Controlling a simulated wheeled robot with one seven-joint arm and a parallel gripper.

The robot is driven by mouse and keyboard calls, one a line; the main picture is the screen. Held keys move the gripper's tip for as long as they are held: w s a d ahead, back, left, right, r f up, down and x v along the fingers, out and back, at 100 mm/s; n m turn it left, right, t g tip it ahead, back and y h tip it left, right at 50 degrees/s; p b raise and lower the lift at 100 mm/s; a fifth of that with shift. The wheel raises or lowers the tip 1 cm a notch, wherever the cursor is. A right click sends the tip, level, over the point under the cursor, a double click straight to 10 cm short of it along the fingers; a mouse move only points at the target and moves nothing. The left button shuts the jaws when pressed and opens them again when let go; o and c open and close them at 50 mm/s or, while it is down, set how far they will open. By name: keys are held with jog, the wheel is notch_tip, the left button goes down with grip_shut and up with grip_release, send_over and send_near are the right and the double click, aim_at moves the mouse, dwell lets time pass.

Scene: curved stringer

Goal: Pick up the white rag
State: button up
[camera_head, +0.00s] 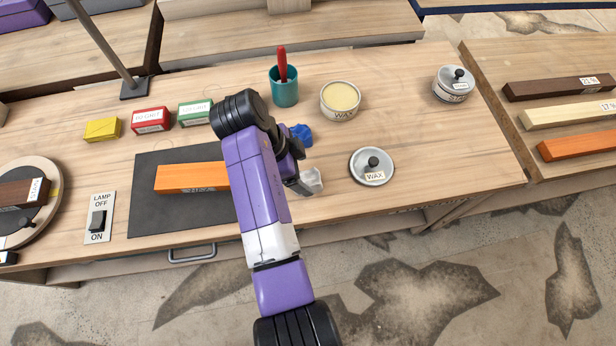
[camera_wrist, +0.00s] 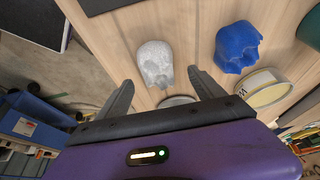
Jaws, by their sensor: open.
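The white rag (camera_head: 311,181) is a small crumpled lump on the wooden workbench, partly hidden by my arm in the head view. In the wrist view the white rag (camera_wrist: 155,62) lies ahead of and between my open fingers, apart from both. My gripper (camera_wrist: 160,88) is open and empty. In the head view my gripper (camera_head: 304,176) is close beside the rag and mostly hidden behind my purple arm.
A blue rag (camera_wrist: 237,46) lies right of the white one. An open wax tin (camera_head: 340,101), a wax lid (camera_head: 373,166) and a teal cup (camera_head: 285,92) stand nearby. An orange bar (camera_head: 190,177) lies on a dark mat (camera_head: 150,219).

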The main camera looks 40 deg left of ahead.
aim_at(306, 177)
jog(key=shift+x, duration=1.85)
jog(key=shift+s+d, duration=0.1)
jog(key=shift+s, duration=0.05)
jog(key=c, duration=1.5)
jog(key=shift+o, duration=0.2)
notch_tip(306, 177, up, 20)
jog(key=p, duration=0.4)
jog(key=shift+p, duration=0.35)
